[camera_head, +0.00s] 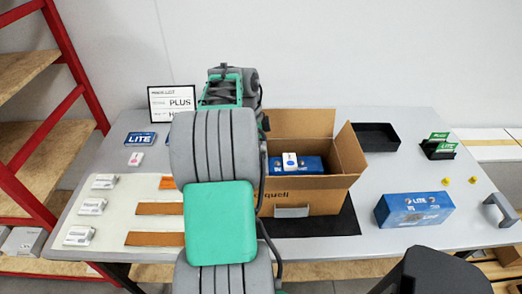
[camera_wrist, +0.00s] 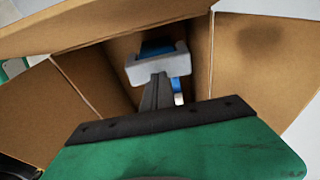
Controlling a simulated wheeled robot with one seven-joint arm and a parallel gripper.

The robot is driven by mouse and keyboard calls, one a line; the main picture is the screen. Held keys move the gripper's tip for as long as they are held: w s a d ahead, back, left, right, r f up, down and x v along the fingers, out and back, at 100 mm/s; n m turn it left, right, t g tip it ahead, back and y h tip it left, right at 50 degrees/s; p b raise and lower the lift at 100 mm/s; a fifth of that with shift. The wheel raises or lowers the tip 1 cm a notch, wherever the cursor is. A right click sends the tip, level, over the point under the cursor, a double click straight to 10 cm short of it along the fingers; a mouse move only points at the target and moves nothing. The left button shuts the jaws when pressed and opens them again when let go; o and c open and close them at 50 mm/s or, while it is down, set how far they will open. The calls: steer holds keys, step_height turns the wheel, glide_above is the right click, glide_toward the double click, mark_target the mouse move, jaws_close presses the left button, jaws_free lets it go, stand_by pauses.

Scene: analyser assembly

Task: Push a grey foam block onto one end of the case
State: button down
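In the wrist view a pale grey U-shaped foam block (camera_wrist: 157,66) is at the tips of my gripper (camera_wrist: 157,78). The dark fingers are close together and look shut on its near wall. A blue case (camera_wrist: 155,47) shows just behind the block, inside the cardboard box; I cannot tell how far the block is over its end. In the head view the blue case (camera_head: 310,164) lies in the box with a small white pack (camera_head: 290,162) on top. My arm hides the gripper and the held block there.
The open cardboard box (camera_head: 325,195) stands on a dark mat (camera_head: 330,222), flaps spread around my gripper. A grey U-shaped piece (camera_head: 500,210) stands at the right edge. A blue LITE box (camera_head: 413,208), black tray (camera_head: 376,137) and several small white packs (camera_head: 92,206) lie around.

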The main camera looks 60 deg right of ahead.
steer(key=shift+f+b, duration=0.5)
steer(key=shift+f, duration=0.05)
stand_by(0.6)
steer(key=shift+r+p, duration=2.05)
steer(key=shift+r, duration=1.05)
steer(key=shift+f, duration=0.1)
